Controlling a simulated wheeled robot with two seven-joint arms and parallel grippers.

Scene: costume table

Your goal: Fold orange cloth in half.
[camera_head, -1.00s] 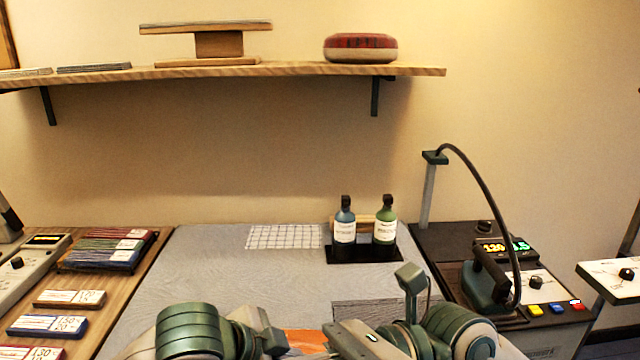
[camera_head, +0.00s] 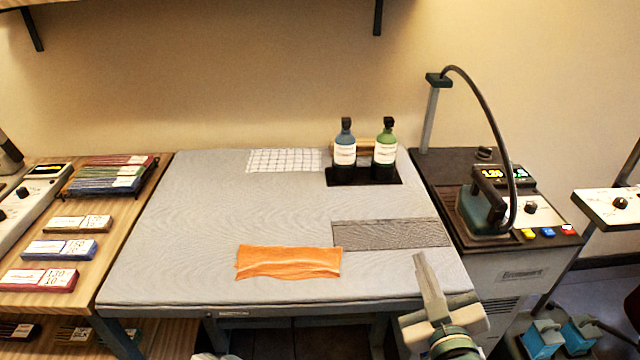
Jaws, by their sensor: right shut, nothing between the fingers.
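The orange cloth (camera_head: 289,262) lies near the front edge of the grey padded table (camera_head: 205,215). It is a wide, narrow strip with slightly uneven edges and a pale crease line along its length. My right gripper (camera_head: 425,264) is shut and empty, at the table's front right edge. It is apart from the cloth, to its right.
A dark grey cloth (camera_head: 390,235) lies right of the orange one, and a checked cloth (camera_head: 284,160) lies at the back. Two bottles (camera_head: 345,150) stand in a black tray at the back right. An iron (camera_head: 485,205) sits on the station at right. The table's left half is clear.

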